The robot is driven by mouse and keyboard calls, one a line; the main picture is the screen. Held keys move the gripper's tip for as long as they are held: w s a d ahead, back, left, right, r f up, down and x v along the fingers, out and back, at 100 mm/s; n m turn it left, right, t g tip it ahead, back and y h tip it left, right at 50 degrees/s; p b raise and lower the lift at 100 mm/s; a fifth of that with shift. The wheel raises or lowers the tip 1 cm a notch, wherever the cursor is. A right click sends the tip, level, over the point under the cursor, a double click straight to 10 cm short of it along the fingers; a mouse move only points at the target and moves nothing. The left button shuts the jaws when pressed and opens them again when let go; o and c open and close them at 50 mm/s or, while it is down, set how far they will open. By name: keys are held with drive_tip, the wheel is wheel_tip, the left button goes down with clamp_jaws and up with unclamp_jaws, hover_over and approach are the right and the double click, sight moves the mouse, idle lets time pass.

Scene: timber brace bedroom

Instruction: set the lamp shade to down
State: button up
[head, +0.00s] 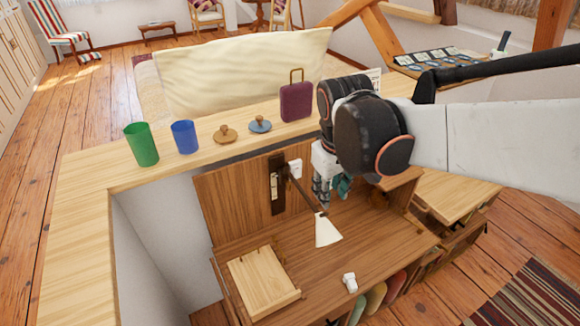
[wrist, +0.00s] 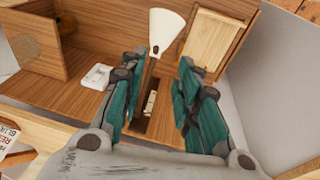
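The lamp has a white cone-shaped shade (head: 327,231) on a thin dark arm. The arm rises from a dark strip (head: 277,185) on the upright wooden panel. In the wrist view the shade (wrist: 165,30) lies beyond my fingertips, and the strip (wrist: 150,108) shows between the fingers. My gripper (head: 325,188) is above the desk, close to the lamp arm. In the wrist view my gripper (wrist: 161,65) is open, with teal fingers on either side of the lamp arm. Nothing is held; I cannot tell whether a finger touches the arm.
The ledge behind holds a green cup (head: 142,144), a blue cup (head: 185,137), two knobbed discs and a maroon suitcase (head: 296,101). A white switch-like piece (head: 295,168) is on the panel.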

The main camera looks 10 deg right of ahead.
sight(326, 214)
drive_tip(key=shift+n+g, duration=0.5)
drive_tip(key=shift+g, duration=0.3)
drive_tip(key=w+f, duration=0.1)
drive_tip(key=f, duration=0.3)
drive_tip(key=w+f, duration=0.1)
drive_tip(key=f, duration=0.3)
drive_tip(key=w+d+f+b, duration=0.1)
drive_tip(key=f, duration=0.3)
drive_tip(key=shift+w+f, duration=0.25)
drive_tip(key=shift+f, duration=0.05)
clamp_jaws()
